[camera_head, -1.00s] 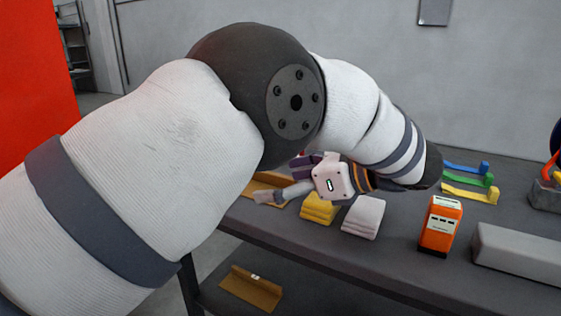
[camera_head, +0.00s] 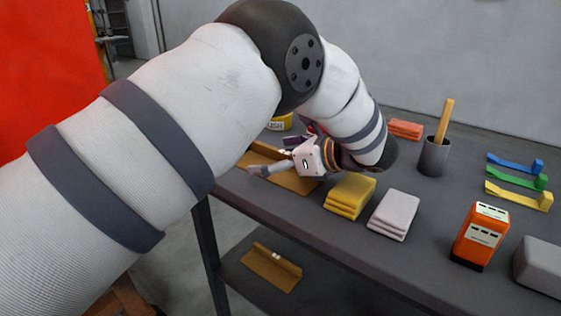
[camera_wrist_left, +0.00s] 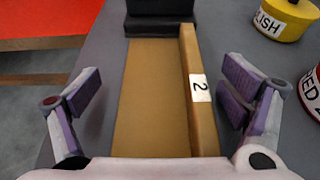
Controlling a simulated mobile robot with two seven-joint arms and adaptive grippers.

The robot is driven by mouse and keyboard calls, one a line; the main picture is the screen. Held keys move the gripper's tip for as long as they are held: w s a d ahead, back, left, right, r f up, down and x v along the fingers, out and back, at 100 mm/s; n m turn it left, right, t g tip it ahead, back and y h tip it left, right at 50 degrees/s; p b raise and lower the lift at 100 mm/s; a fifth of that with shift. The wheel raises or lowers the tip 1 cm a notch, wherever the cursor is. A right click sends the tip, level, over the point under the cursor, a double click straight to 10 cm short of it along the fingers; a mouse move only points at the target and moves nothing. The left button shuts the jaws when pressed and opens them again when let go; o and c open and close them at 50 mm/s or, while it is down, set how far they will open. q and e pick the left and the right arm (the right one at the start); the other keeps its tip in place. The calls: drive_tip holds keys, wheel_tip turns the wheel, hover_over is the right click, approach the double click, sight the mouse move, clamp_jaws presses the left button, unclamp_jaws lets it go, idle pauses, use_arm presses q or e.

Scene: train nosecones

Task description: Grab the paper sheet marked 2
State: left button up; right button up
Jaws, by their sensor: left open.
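A brown L-shaped piece (camera_wrist_left: 152,100) with a raised edge lies below my left gripper in the left wrist view. A white paper label marked 2 (camera_wrist_left: 199,88) is on its raised edge. In the head view the brown piece (camera_head: 297,183) lies on the table's left end, partly hidden by my gripper. My left gripper (camera_wrist_left: 165,84) is open and empty, its purple-padded fingers on either side of the piece, apart from it. It also shows in the head view (camera_head: 268,163). My right gripper is not in view.
Yellow (camera_head: 350,196) and white (camera_head: 394,214) stacks, an orange box (camera_head: 480,236) and a grey cup (camera_head: 433,157) stand to the right. Another brown piece (camera_head: 270,268) is on the lower shelf. A yellow tin (camera_wrist_left: 286,17) and a red-labelled can (camera_wrist_left: 311,92) are right of the gripper.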

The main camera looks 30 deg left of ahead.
use_arm(q)
clamp_jaws()
idle(0.3)
